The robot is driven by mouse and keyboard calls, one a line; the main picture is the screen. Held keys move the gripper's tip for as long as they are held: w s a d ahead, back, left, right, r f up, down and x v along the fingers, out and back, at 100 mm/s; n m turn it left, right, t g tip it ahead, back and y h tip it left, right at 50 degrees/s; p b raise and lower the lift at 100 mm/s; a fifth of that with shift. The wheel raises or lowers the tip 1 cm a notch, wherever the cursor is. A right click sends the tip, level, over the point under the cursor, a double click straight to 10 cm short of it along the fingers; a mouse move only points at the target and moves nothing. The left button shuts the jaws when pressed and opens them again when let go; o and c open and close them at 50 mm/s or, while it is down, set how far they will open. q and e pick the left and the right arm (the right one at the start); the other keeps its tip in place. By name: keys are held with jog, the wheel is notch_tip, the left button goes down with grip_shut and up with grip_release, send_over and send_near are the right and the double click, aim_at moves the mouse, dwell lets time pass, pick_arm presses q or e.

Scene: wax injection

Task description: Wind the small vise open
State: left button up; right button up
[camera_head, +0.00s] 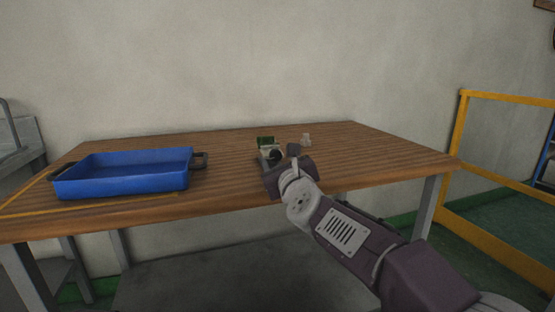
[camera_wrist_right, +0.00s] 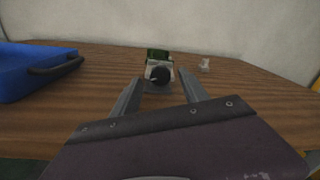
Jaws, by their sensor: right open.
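The small vise (camera_head: 264,147) stands on the wooden table, with a green part on top and a pale body. In the right wrist view the vise (camera_wrist_right: 158,61) has a round black knob (camera_wrist_right: 159,74) facing me. My right gripper (camera_head: 277,160) reaches in from the right, just in front of the vise, and hides its lower part in the head view. In the wrist view the right gripper (camera_wrist_right: 158,92) is open, its fingers on either side of the knob's line and nothing held between them. I cannot tell if they touch the vise. My left gripper is not in view.
A blue tray (camera_head: 125,184) with black handles sits at the table's left. A small pale object (camera_head: 306,140) stands right of the vise. The wooden table (camera_head: 385,155) is clear on its right side. A yellow railing (camera_head: 508,98) stands beyond the table's right end.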

jog(key=shift+x, duration=0.85)
jog(key=shift+c, duration=0.3)
grip_shut()
